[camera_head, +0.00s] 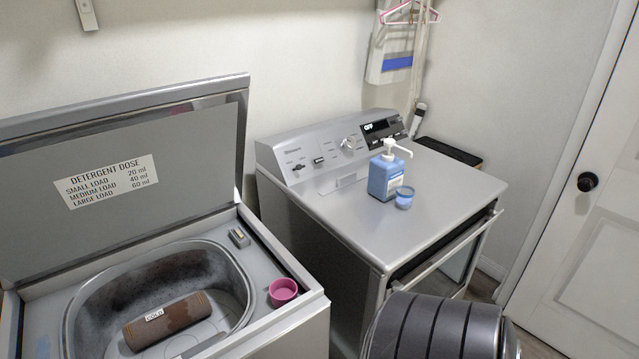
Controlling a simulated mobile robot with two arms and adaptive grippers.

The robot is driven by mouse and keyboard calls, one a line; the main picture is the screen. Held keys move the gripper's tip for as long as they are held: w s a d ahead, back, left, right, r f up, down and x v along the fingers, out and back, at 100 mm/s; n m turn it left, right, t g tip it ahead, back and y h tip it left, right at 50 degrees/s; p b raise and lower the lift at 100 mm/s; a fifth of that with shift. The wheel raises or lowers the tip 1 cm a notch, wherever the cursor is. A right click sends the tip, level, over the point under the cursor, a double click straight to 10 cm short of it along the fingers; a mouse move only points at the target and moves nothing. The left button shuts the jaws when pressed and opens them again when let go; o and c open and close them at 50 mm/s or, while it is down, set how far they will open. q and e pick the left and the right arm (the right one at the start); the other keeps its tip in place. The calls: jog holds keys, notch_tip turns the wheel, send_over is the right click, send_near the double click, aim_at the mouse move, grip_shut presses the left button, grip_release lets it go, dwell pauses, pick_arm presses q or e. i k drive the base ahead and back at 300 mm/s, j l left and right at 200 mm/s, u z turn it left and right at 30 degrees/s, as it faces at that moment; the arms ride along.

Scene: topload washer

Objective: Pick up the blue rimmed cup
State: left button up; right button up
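The blue rimmed cup (404,197) is small and stands upright on the flat top of the right-hand machine (440,215). A blue pump bottle (385,178) with a white nozzle stands close behind it and to its left. The nozzle reaches out toward the cup's side, above it. The cup's front and rim are in plain sight. Neither of my grippers is in view.
A pink cup (283,291) sits on the right rim of the open washer (300,318). A brown rolled item (168,320) lies in its tub. The washer's raised lid (190,150) stands at left. The machine top around the blue cup is mostly clear.

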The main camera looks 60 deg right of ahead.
aim_at(404, 198)
jog(key=z, duration=2.5)
jog(key=i+l+u, duration=0.15)
jog(key=i+l, duration=0.2)
jog(key=i+l+u, duration=0.1)
jog(key=i+l, duration=0.2)
jog(key=l, duration=0.25)
